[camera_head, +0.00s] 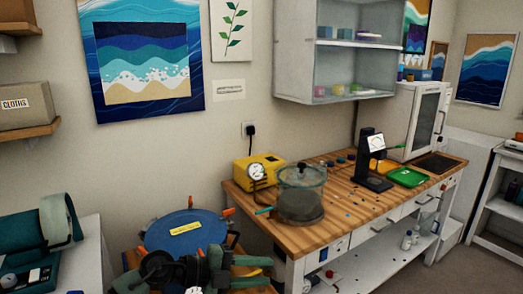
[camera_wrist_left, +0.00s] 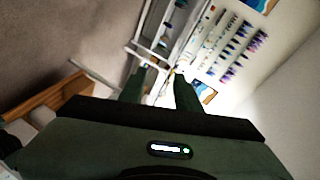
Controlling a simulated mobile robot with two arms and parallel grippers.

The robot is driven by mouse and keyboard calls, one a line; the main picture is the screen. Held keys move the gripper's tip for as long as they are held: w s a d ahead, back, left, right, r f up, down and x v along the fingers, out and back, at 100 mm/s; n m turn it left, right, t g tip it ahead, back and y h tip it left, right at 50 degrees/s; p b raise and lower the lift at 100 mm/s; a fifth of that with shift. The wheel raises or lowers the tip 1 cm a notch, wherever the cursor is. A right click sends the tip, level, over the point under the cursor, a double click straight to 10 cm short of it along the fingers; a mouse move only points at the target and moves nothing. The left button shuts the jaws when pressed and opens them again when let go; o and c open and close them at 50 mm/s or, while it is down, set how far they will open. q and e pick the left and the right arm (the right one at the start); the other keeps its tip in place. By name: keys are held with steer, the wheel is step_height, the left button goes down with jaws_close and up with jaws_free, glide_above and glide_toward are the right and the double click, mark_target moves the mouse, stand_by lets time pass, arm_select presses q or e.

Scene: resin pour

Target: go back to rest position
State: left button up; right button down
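My left gripper (camera_head: 232,270) is low in the head view, in front of the blue round lid and left of the wooden workbench. In the left wrist view its two dark green fingers (camera_wrist_left: 160,88) stand apart with nothing visible between them. It looks open and empty. The fingers point toward a bright, tilted view of the room, with no object close to the tips. My right gripper does not show in either view.
A wooden workbench (camera_head: 338,221) holds a glass-lidded pot (camera_head: 301,192), a yellow pump (camera_head: 243,171), a black gauge stand (camera_head: 371,160) and a green tray (camera_head: 407,177). A blue round lid (camera_head: 185,231) is close to my left arm. A white wall cabinet (camera_head: 296,50) hangs above.

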arm_select(q)
steer(key=a+r+n+t+y, duration=0.1)
steer(key=a+r+n+t, duration=0.15)
steer(key=n+t, duration=0.45)
steer(key=a+r+n+t+y, duration=0.1)
steer(key=r+n+t, duration=0.3)
steer(key=n+t, duration=0.25)
steer(key=s+a+f+n+g+y, duration=0.2)
steer(key=s+a+f+n+y, duration=0.2)
steer(key=a+f+n+y, duration=0.3)
steer(key=s+a+f+n+g+y, duration=0.2)
steer(key=s+a+f+n+y, duration=0.25)
steer(key=a+f, duration=0.3)
steer(key=s+a+f+n+g, duration=0.1)
steer(key=s+f+g, duration=0.45)
steer(key=s, duration=0.65)
steer(key=s+a+f+n+g, duration=0.1)
steer(key=s+f+g, duration=0.5)
steer(key=s, duration=0.6)
step_height(320, 180, down, 29)
steer(key=s, duration=0.2)
steer(key=s+a+f+g, duration=0.1)
steer(key=s+a+f, duration=0.2)
steer(key=s+f, duration=1.1)
steer(key=shift+s+y, duration=0.35)
steer(key=shift+s, duration=0.8)
